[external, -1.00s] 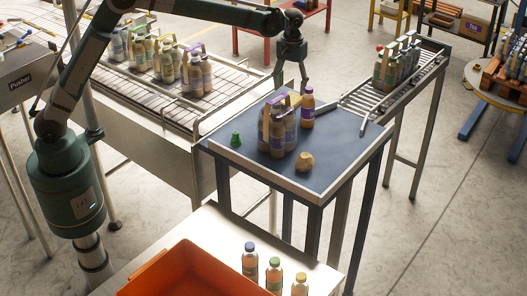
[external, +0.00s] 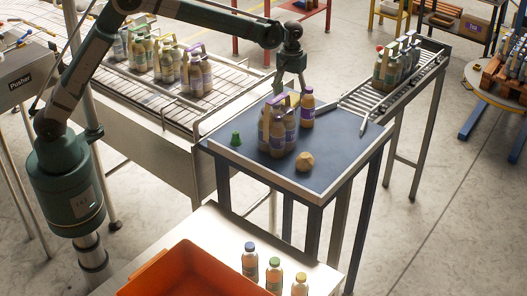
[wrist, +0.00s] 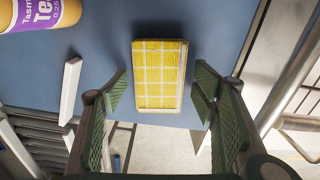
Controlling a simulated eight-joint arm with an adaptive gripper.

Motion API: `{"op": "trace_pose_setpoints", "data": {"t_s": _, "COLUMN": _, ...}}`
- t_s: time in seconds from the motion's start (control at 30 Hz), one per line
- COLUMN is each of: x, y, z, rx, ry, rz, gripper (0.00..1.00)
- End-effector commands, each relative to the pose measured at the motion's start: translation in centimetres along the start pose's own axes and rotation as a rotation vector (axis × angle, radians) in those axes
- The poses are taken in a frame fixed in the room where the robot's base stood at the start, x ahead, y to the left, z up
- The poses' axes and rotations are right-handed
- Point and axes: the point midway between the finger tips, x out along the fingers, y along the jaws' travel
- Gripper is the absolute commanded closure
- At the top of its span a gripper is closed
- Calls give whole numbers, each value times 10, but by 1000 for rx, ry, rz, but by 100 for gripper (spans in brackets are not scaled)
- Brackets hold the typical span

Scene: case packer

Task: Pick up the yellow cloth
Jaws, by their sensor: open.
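The yellow cloth (wrist: 158,75) is a folded rectangle with a white check pattern. It lies flat on the blue table top in the wrist view. In the external view it is mostly hidden behind the bottle pack. My gripper (wrist: 163,92) is open and empty, its two green padded fingers to the left and right of the cloth's near half, with gaps on both sides. In the external view my gripper (external: 290,82) points down over the back part of the blue table, behind the bottle pack.
The blue table (external: 235,157) also holds a bottle pack (external: 277,135), a single purple-capped bottle (external: 307,110), a green piece (external: 236,139) and a tan lump (external: 305,161). A white bar (wrist: 70,90) lies left of the cloth. A roller conveyor (external: 365,100) adjoins the table.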

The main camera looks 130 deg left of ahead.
Motion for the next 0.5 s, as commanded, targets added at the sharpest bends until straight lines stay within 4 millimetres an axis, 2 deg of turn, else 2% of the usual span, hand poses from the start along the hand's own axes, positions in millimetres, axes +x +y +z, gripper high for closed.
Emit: {"op": "trace_pose_setpoints", "data": {"t_s": 0.5, "x": 0, "y": 0, "z": 0, "rx": 0, "ry": 0, "rz": 0, "gripper": 43}}
